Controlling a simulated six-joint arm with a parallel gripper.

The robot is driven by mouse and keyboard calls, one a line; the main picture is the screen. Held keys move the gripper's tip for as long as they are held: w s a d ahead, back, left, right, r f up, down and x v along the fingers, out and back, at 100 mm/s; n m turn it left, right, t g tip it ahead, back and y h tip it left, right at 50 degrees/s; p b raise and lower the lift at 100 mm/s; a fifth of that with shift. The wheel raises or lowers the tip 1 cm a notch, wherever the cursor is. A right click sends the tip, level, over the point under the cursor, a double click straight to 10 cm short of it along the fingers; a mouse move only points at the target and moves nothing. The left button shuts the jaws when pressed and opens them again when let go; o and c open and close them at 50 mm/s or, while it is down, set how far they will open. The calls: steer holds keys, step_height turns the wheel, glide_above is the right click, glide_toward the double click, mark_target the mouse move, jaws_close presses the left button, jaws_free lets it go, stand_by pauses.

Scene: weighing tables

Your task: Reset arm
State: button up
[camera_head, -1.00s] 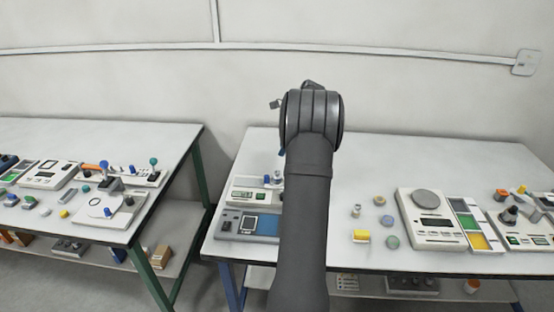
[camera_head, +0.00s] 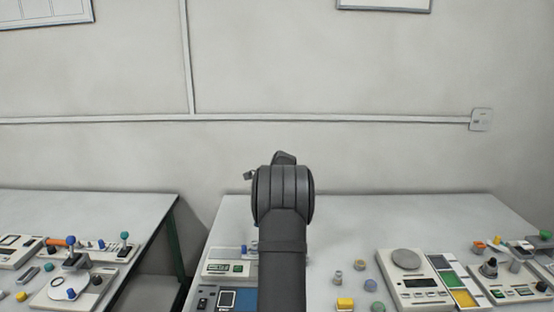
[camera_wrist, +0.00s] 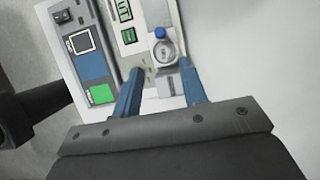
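My arm (camera_head: 283,225) rises in the middle of the head view, over the left part of the right table. It hides most of my gripper there. In the wrist view my gripper (camera_wrist: 158,60) shows two blue fingers spread apart, with a clear gap and nothing visibly held. Beyond and between the fingers is a small round metal part (camera_wrist: 165,52) with a blue knob, on a pale instrument. I cannot tell the height of the fingers above it.
A blue-grey device (camera_wrist: 90,62) lies beside the pale instrument. The left table (camera_head: 90,205) carries more instruments.

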steer(key=x, duration=1.3)
steer(key=shift+a+f, duration=0.2)
steer(key=shift+f, duration=0.1)
steer(key=shift+r, duration=0.1)
steer(key=v, duration=1.8)
steer(key=x, duration=1.8)
steer(key=a, duration=1.2)
steer(key=shift+a+r, duration=0.1)
steer(key=shift+a, duration=0.25)
steer(key=v, duration=1.7)
steer(key=h, duration=0.1)
glide_above(245, 246)
steer(key=d, duration=0.2)
steer(key=f, duration=0.4)
steer(key=shift+s+d+f, duration=0.15)
steer(key=shift+s+d, duration=0.05)
steer(key=shift+s, duration=0.2)
